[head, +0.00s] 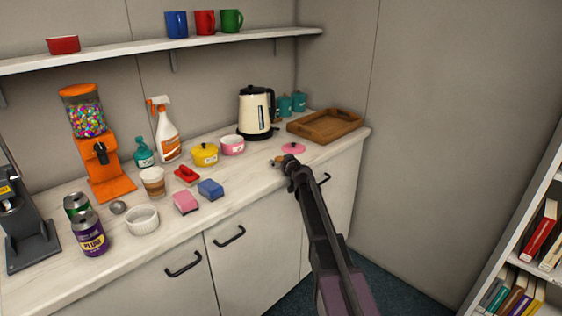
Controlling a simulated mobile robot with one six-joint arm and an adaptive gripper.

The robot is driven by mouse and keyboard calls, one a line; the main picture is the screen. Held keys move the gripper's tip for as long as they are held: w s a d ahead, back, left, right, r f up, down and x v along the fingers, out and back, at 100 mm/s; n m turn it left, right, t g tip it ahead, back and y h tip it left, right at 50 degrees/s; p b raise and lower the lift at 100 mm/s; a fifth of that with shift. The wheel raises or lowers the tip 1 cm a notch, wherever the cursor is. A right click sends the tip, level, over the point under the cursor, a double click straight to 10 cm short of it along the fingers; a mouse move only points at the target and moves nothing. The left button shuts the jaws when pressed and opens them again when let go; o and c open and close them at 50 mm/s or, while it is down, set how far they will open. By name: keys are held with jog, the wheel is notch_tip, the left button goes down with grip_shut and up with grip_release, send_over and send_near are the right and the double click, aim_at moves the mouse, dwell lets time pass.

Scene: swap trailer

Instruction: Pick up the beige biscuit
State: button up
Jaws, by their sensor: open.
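My gripper (282,161) is at the far end of my arm, above the front right part of the white counter (240,195), and its jaws are open. A small tan-orange patch (277,160) shows right at its fingertips. It may be the beige biscuit, but it is too small and too covered by the gripper to be sure. I cannot tell whether the fingers touch it. No other biscuit is clearly visible on the counter.
A pink lid (293,149) lies just behind my gripper, with a wooden tray (325,125) to the right. A bookshelf (535,230) is far right.

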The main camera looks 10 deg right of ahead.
dwell(0.3)
jog(key=c, duration=0.9)
jog(key=shift+o, duration=0.2)
jog(key=shift+r, duration=0.2)
jog(key=shift+r+p, duration=0.7)
jog(key=shift+p, duration=0.2)
jog(key=f+v, duration=0.3)
jog(key=v, duration=1.4)
jog(key=shift+s+d+f, duration=0.2)
jog(key=shift+s+f, duration=0.05)
jog(key=shift+s, duration=0.4)
